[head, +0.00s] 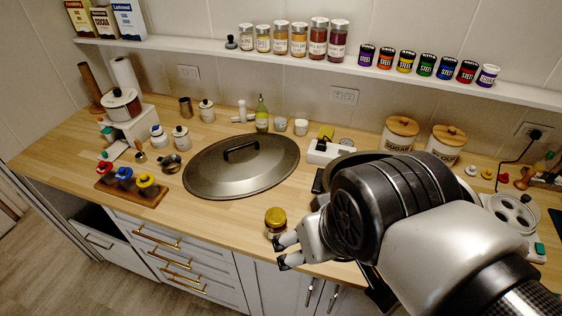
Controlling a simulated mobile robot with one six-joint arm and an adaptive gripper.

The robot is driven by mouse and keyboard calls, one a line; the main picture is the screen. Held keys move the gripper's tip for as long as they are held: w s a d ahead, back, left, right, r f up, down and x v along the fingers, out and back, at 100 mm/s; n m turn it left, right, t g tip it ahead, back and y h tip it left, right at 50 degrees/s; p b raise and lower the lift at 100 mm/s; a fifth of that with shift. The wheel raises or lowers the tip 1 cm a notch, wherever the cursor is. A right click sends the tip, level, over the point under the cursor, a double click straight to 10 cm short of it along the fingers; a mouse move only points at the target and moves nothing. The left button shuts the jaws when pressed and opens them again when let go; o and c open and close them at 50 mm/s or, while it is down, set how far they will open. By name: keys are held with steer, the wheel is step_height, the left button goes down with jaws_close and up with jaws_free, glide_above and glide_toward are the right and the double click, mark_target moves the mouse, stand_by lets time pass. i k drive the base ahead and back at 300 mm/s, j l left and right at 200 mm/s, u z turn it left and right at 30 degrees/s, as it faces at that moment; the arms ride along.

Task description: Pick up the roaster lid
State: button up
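The roaster lid (228,173) is a large oval metal lid with a dark handle (241,149) on top. It lies on the wooden counter left of the middle in the head view. My gripper (281,253) is at the counter's front edge, to the right of and nearer than the lid, apart from it. Its two dark fingertips show with a gap between them, and nothing is seen held. The rest of my gripper is partly hidden behind my arm.
A small jar with a yellow lid (275,220) stands right beside my fingertips. A wooden tray (130,189) with colored-lid items is left of the lid. Small pots, a green bottle (262,114) and cups stand behind it. A shelf of jars (300,62) runs along the wall.

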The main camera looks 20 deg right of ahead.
mark_target(237, 167)
steer(key=l+z, duration=0.1)
steer(key=z, duration=0.3)
steer(key=l+z, duration=0.1)
steer(key=z, duration=0.3)
steer(key=l+z, duration=0.1)
steer(key=z, duration=0.3)
steer(key=u, duration=1.4)
steer(key=i+j, duration=0.35)
steer(key=i+j+z, duration=0.1)
steer(key=i+j, duration=0.3)
steer(key=j, duration=0.15)
steer(key=i+j, duration=0.35)
steer(key=j, duration=0.15)
steer(key=z, duration=0.05)
